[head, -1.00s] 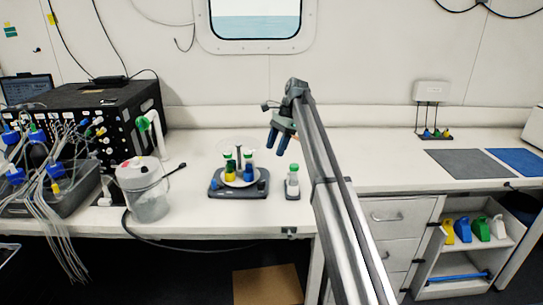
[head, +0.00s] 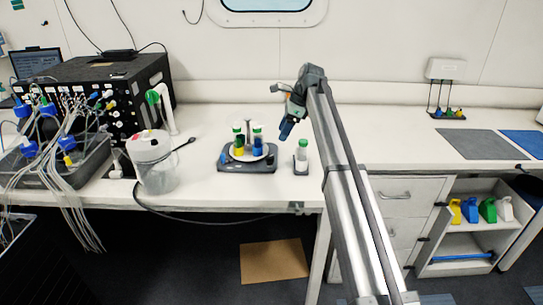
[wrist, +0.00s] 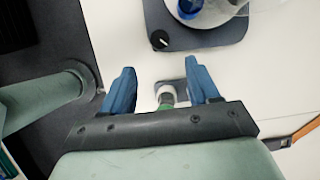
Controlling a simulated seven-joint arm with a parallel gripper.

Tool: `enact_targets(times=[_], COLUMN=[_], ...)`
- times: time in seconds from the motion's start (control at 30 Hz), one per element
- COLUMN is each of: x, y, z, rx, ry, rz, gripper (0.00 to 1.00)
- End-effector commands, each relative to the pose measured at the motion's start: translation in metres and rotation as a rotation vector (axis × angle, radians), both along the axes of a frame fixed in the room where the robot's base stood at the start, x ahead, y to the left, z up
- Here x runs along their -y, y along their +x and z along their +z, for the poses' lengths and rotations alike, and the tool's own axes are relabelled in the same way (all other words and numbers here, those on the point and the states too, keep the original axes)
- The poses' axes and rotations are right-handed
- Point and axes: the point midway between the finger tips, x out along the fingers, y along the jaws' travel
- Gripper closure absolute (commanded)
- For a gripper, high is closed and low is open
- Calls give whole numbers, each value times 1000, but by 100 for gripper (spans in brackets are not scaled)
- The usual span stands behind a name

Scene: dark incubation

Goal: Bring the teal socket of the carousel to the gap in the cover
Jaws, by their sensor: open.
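The carousel (head: 233,165) is a dark base with a pale round plate, on the bench left of my gripper in the head view. Green-capped tubes with yellow and blue lower parts stand on it. Its edge, with a black knob, shows at the top of the wrist view (wrist: 205,40). I cannot make out a teal socket or the gap in the cover. My gripper (head: 287,130) is open and empty, above the bench right of the carousel. In the wrist view, its blue fingers (wrist: 162,82) are apart, with a green-capped tube (wrist: 167,98) seen between them.
That single tube stands in a small dark holder (head: 301,168) just right of the carousel. A clear lidded jar (head: 155,165) and a cabled black box (head: 95,95) stand left. The bench (head: 385,140) right of my arm is clear up to a grey mat (head: 475,143).

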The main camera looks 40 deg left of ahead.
Motion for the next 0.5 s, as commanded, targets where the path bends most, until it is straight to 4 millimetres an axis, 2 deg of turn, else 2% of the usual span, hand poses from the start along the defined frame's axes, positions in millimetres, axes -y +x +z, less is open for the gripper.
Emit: enact_targets(times=[0.2, 0.5], x=[-10, -23], y=[-11, -24], z=[-37, -81], rx=[-1, 0], ry=[-1, -1], rz=[2, 4], gripper=[40, 40])
